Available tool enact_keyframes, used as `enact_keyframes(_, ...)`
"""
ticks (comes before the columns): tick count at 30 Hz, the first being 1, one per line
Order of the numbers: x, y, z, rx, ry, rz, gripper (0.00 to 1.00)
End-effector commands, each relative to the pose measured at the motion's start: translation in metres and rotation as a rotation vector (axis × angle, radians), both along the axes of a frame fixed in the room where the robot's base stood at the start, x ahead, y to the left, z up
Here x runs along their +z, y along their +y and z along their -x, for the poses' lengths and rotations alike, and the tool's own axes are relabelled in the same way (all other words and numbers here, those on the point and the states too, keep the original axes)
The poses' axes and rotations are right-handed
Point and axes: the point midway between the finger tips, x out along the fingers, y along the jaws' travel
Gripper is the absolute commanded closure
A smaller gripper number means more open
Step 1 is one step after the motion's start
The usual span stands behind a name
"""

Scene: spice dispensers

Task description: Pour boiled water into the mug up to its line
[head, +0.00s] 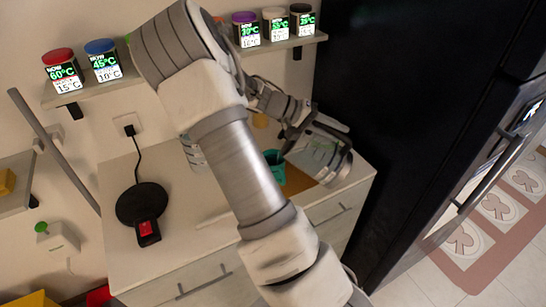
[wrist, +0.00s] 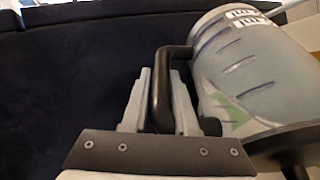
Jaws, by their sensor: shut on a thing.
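My gripper (head: 298,130) is shut on the black handle of a clear kettle; the wrist view shows both fingers (wrist: 159,98) around the handle. The kettle (head: 318,155) is tilted over in the head view, above the right end of the counter. In the wrist view the kettle (wrist: 240,70) fills the upper right, with white label marks and a green patch on its wall. A teal mug (head: 274,158) stands on the counter just left of the kettle, partly hidden by my arm. Its line and its water level cannot be made out. Whether water is flowing cannot be told.
The black kettle base (head: 140,203) with a red-lit switch sits on the counter's left, plugged into the wall. A clear ribbed container (head: 194,154) is partly behind my arm. Jars with green displays (head: 104,62) line the shelf above. A dark fridge (head: 400,110) stands close on the right.

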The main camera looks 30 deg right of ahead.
Motion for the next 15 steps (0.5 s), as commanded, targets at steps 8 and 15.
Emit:
enact_keyframes(8,0.0044,0.0003,-0.0013,0.000,0.011,0.013,1.00)
enact_keyframes(15,0.0059,0.0011,-0.0021,-0.001,0.018,0.021,1.00)
